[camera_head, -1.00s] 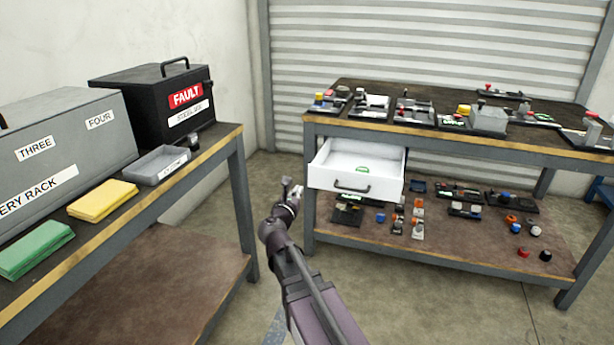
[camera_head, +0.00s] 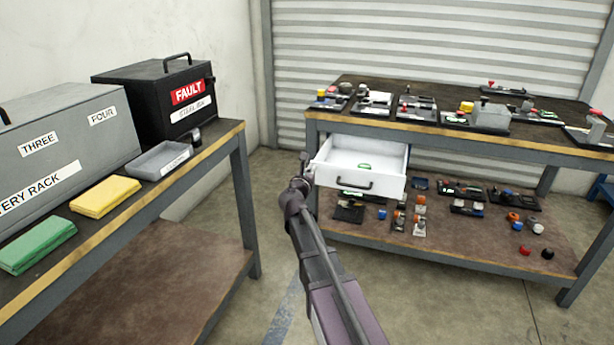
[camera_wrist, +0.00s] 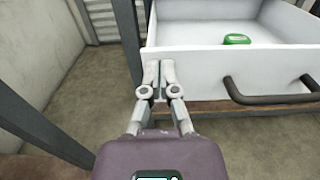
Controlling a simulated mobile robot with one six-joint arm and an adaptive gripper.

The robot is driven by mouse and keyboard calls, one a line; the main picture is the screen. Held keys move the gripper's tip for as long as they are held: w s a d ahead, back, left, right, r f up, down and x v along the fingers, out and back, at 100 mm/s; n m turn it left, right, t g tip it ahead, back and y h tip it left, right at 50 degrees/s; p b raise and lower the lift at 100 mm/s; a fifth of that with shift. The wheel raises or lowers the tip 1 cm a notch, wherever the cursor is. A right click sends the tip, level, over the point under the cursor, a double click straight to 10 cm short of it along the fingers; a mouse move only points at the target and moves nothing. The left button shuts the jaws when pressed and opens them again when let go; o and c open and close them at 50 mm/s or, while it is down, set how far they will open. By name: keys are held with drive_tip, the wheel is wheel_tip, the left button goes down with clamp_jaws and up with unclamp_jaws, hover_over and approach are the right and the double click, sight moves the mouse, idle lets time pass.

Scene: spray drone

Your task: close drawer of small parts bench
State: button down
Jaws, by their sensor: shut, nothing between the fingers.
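The white drawer (camera_head: 335,180) of the small parts bench (camera_head: 460,148) is pulled out, with a dark bar handle on its front. A green item (camera_head: 366,166) lies inside it. My gripper (camera_head: 306,160) is shut and empty at the left end of the drawer front. In the wrist view, the fingertips of my gripper (camera_wrist: 158,66) overlap the left part of the drawer front (camera_wrist: 210,70), to the left of the handle (camera_wrist: 268,98). I cannot tell whether they touch it. The green item also shows in the wrist view (camera_wrist: 237,39).
The bench top holds several small devices, and its lower shelf (camera_head: 455,240) holds loose parts. A left table (camera_head: 215,150) carries a black FAULT box (camera_head: 150,105), a grey tray (camera_head: 160,161) and yellow and green cloths. Open floor lies between the tables.

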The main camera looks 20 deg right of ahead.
sight(318, 159)
drive_tip(key=shift+x, duration=1.15)
drive_tip(key=x, duration=1.9)
drive_tip(key=shift+w+d, duration=0.1)
drive_tip(key=v, duration=1.4)
